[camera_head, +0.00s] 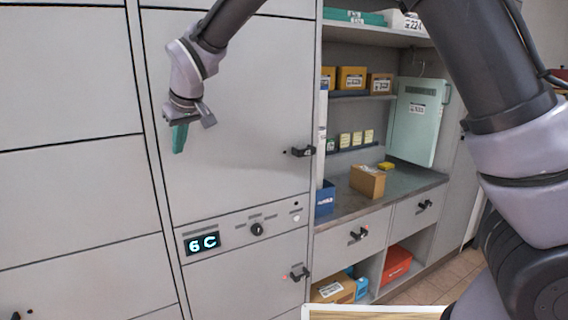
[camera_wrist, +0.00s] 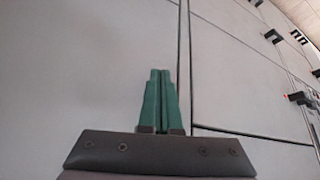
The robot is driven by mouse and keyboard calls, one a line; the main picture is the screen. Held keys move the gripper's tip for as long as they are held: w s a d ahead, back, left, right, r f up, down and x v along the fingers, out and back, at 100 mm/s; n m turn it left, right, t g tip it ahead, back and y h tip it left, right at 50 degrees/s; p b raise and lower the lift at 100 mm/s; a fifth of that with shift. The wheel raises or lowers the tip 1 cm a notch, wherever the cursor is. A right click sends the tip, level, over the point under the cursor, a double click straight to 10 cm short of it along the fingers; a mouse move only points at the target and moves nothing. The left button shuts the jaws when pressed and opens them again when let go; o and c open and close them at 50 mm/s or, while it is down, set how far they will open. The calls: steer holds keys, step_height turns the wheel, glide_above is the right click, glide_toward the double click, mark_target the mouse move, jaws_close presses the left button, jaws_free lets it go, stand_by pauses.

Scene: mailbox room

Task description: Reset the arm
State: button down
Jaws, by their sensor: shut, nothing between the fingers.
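My gripper (camera_head: 179,140) hangs in front of the grey cabinet doors in the head view, at the upper left of the middle column. Its green fingers point down and are pressed together, with nothing between them. In the wrist view the two green fingers (camera_wrist: 161,95) lie side by side in front of a plain grey panel. My arm runs from the gripper up out of the picture, and its thicker links fill the right side of the head view. The gripper appears apart from the door handle (camera_head: 302,152) at its right.
The middle cabinet column has a display reading "6C" (camera_head: 202,242), a knob (camera_head: 257,229) and a lower handle (camera_head: 299,274). At the right, a counter (camera_head: 412,180) holds a brown box (camera_head: 367,181). A pale green case (camera_head: 414,121) hangs above. A red box (camera_head: 396,264) sits below.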

steer(key=w+d+r+m, duration=0.2)
steer(key=d+r, duration=0.2)
steer(key=d, duration=0.6)
steer(key=w+d+r+m, duration=0.2)
steer(key=d+r, duration=0.2)
steer(key=d, duration=0.6)
steer(key=w+d+r+m, duration=0.3)
steer(key=d+r, duration=0.1)
steer(key=d, duration=0.6)
steer(key=s+d+r+m+t+h, duration=0.1)
steer(key=s+d+m, duration=0.15)
steer(key=d, duration=0.45)
steer(key=s+d+r+m+t, duration=0.1)
steer(key=s+d, duration=0.3)
steer(key=d, duration=0.4)
steer(key=s+d+f+m+h, duration=0.1)
steer(key=s+d+m, duration=0.1)
steer(key=s+d, duration=0.3)
steer(key=s+d+f+m+t, duration=0.1)
steer(key=s+d+m, duration=0.1)
steer(key=s+d, duration=0.3)
steer(key=shift+s+d+f+h, duration=0.3)
steer(key=shift+s+f+h, duration=0.1)
steer(key=shift+s, duration=0.3)
steer(key=shift+m, duration=0.25)
